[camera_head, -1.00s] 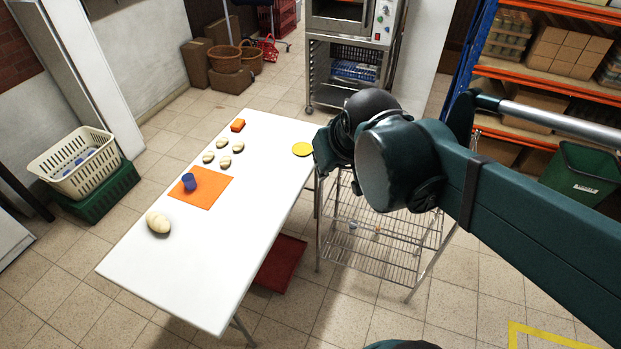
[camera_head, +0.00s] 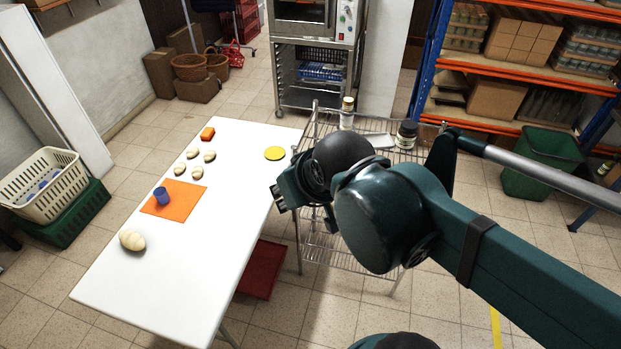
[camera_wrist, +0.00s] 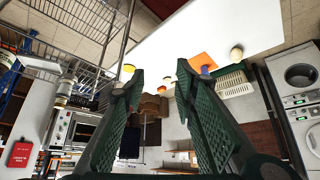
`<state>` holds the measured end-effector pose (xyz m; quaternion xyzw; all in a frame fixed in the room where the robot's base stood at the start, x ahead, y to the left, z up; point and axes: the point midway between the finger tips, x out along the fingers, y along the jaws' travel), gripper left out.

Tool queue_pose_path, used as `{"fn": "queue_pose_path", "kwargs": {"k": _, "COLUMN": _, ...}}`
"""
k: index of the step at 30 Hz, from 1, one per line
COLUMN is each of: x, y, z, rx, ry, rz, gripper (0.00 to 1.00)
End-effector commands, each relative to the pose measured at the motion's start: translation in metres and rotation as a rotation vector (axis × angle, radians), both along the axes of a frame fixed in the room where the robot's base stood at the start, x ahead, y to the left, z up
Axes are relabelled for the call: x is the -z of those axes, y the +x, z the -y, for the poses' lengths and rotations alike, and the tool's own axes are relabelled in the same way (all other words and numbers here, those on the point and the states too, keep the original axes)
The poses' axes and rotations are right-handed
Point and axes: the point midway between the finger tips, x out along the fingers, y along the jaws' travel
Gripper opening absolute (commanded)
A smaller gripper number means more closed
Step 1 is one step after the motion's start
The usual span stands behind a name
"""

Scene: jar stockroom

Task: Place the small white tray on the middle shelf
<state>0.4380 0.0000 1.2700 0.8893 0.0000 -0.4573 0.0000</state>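A small white tray (camera_head: 380,141) lies on the top of a wire rack (camera_head: 318,128), between a pale jar and a dark jar; my arm hides part of the rack. A lower wire shelf (camera_head: 335,252) shows beneath my arm. A pale flat thing (camera_wrist: 38,62) beside the rack in the wrist view may be the tray; I cannot be sure. My gripper (camera_head: 280,197) is over the right edge of the white table, left of the tray and apart from it. In the wrist view my gripper (camera_wrist: 158,82) has its fingers spread with nothing between them.
The white table (camera_head: 165,285) holds an orange mat (camera_head: 185,205) with a blue cup (camera_head: 160,196), several pale lumps and a yellow disc (camera_head: 275,153). A dark jar (camera_head: 406,134) and a pale jar (camera_head: 347,113) flank the tray. Shelving (camera_head: 480,62) stands at the back right.

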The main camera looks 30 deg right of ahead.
Motion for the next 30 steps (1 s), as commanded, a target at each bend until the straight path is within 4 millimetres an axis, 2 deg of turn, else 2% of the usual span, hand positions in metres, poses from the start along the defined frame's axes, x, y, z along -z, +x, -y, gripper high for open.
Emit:
{"fn": "queue_pose_path", "kwargs": {"k": 1, "x": 0.0, "y": 0.0, "z": 0.0, "rx": 0.0, "ry": 0.0, "rz": 0.0, "gripper": 0.36}}
{"fn": "queue_pose_path", "kwargs": {"k": 9, "x": 0.0, "y": 0.0, "z": 0.0, "rx": 0.0, "ry": 0.0, "rz": 0.0, "gripper": 0.71}}
{"fn": "queue_pose_path", "kwargs": {"k": 23, "x": -0.002, "y": 0.003, "z": 0.002, "rx": 0.013, "ry": 0.006, "rz": -0.005, "gripper": 0.71}}
{"fn": "queue_pose_path", "kwargs": {"k": 30, "x": -0.01, "y": 0.019, "z": 0.015, "rx": 0.088, "ry": 0.038, "rz": -0.031, "gripper": 0.71}}
